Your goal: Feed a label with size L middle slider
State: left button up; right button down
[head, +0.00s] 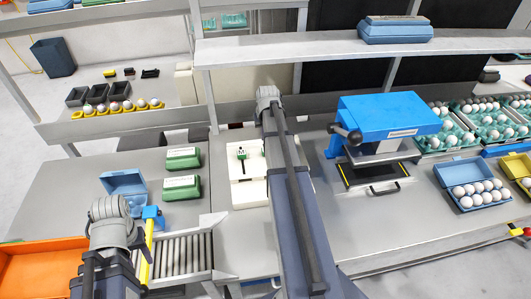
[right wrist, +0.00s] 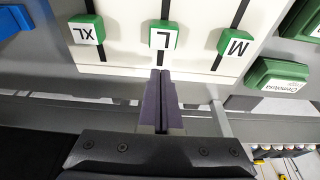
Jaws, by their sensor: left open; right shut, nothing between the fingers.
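The white label feeder (head: 250,192) stands on the middle of the bench, partly hidden by my right arm. In the right wrist view three green sliders sit in dark slots on its white face (right wrist: 120,60): XL slider (right wrist: 85,29), L slider (right wrist: 163,35) in the middle, and M slider (right wrist: 237,41). The head view shows one green slider marked M (head: 242,153). My right gripper (right wrist: 161,74) is shut and empty, its fingertips just short of the L slider and in line with it. My left gripper (head: 138,240) is open at lower left, its fingers hard to make out.
Green cartons (head: 182,159) lie left of the feeder, with an open blue carton (head: 125,184) beyond. A roller conveyor (head: 185,256) and orange bin (head: 40,268) are at lower left. A blue press (head: 385,115) and an egg-filled carton (head: 455,175) stand to the right.

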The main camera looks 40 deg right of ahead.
dwell(0.4)
jog(key=shift+s+b+x, duration=0.15)
jog(key=shift+b+x, duration=0.6)
jog(key=shift+b, duration=0.05)
jog(key=shift+s+b+x, duration=0.15)
jog(key=shift+b+x, duration=0.55)
jog(key=shift+b, duration=0.05)
jog(key=shift+a+f, duration=0.1)
jog(key=shift+a, duration=0.1)
jog(key=shift+s+a, duration=0.75)
jog(key=shift+s, duration=0.6)
jog(key=shift+s+a, duration=0.75)
jog(key=shift+s, duration=0.6)
jog(key=shift+s+a, duration=0.75)
jog(key=shift+s, duration=0.6)
jog(key=shift+w+d, duration=0.1)
jog(key=shift+r+p, duration=0.45)
jog(key=shift+p, duration=0.05)
jog(key=w+p+v, duration=0.1)
jog(key=p+v, duration=0.5)
jog(key=shift+d+r, duration=0.2)
jog(key=shift+d, duration=0.2)
jog(key=shift+w, duration=0.15)
